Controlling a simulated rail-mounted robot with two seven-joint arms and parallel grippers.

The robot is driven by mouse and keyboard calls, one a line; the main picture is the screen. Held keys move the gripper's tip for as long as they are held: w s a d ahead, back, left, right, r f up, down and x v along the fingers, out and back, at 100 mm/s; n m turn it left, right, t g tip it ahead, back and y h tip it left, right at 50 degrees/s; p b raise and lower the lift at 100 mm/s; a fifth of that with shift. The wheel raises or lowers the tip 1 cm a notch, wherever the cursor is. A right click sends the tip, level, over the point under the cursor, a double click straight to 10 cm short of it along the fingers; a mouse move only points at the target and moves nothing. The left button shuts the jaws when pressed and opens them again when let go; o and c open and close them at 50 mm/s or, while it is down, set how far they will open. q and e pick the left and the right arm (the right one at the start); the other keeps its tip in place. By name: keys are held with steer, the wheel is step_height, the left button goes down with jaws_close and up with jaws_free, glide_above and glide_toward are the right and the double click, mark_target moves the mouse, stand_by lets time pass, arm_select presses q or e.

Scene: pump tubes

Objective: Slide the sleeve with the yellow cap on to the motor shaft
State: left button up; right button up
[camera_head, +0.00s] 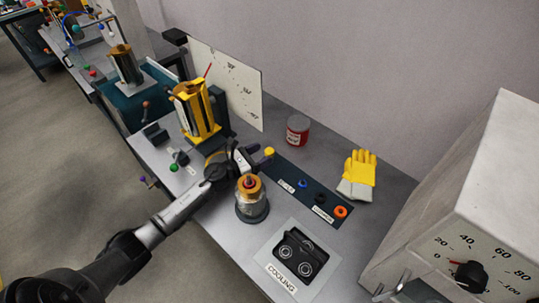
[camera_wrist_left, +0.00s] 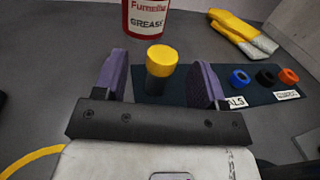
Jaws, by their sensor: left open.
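A sleeve with a yellow cap (camera_head: 268,151) stands at the left end of a dark strip on the bench. In the left wrist view the yellow cap (camera_wrist_left: 162,56) sits on a dark body. My left gripper (camera_head: 258,156) is open, with its purple fingers on either side of the sleeve. In the wrist view the gripper (camera_wrist_left: 162,82) shows a gap between the sleeve and each finger. The motor (camera_head: 251,208), with a copper-coloured top and a small red tip at its centre, stands upright nearer the camera. My right gripper is not in view.
Blue, black and orange rings (camera_head: 341,211) lie on the dark strip (camera_head: 291,171). A grease can (camera_head: 298,130) and yellow gloves (camera_head: 359,176) are behind. A cooling plate (camera_head: 298,262) lies in front; a yellow-framed device (camera_head: 197,112) stands left. A dial box (camera_head: 480,200) is at right.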

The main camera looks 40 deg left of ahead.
mark_target(273, 150)
arm_select(q)
steer(key=shift+b+x, duration=0.35)
steer(key=shift+x, duration=2.25)
steer(key=shift+d+f, duration=0.15)
steer(key=shift+s, duration=0.1)
steer(key=c, duration=1.1)
